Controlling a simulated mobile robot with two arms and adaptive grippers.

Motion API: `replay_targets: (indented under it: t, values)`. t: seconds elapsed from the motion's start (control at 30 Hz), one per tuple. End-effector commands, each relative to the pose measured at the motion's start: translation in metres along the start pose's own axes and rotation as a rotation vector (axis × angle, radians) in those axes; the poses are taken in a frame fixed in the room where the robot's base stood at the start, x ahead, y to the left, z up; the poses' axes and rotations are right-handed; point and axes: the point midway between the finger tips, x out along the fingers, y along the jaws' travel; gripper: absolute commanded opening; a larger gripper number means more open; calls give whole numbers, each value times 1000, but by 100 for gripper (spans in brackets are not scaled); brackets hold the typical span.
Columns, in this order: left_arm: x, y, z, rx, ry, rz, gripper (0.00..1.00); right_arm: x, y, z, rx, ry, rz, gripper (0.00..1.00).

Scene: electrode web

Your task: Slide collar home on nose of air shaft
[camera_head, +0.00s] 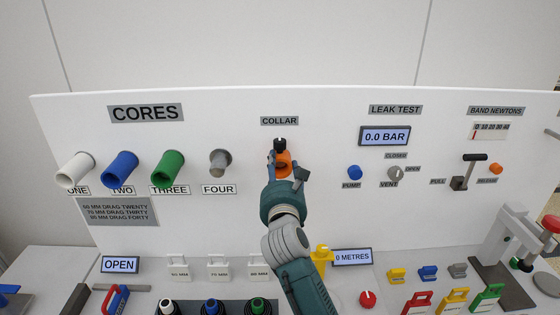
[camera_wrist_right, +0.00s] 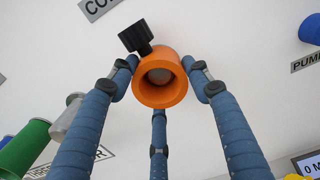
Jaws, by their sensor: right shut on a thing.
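The collar is an orange ring (camera_wrist_right: 162,84) with a black knob (camera_wrist_right: 139,38) at its upper left in the wrist view. In the head view the orange collar (camera_head: 284,161) is at the white panel, under the COLLAR label. My right gripper (camera_head: 283,170) is shut on it, with blue fingers around it in the wrist view (camera_wrist_right: 162,88). A greyish round end shows inside the bore; I cannot tell whether the collar sits on a peg. I cannot clearly identify the air shaft. My left gripper is not in view.
White (camera_head: 77,170), blue (camera_head: 122,168) and green (camera_head: 169,170) cores and a grey peg (camera_head: 220,163) stick out left of my arm. A lever (camera_head: 466,172) and valve knob (camera_head: 395,174) are on the right. A dark rack (camera_head: 232,309) with colour-tipped items stands at the bottom.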

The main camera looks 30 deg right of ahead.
Motion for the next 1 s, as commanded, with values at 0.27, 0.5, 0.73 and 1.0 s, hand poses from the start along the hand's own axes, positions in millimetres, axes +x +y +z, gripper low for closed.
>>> replay_targets:
  t: [0.27, 0.5, 0.73, 1.0]
  values:
    - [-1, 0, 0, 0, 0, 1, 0, -2, 0, 1, 1, -2, 1, 1]
    - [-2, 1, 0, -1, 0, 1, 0, -5, 0, 2, 2, -2, 1, 1]
    - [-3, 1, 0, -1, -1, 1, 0, -9, 0, 1, 1, -2, 1, 1]
    - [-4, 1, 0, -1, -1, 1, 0, -12, 0, 1, 1, -2, 1, 1]
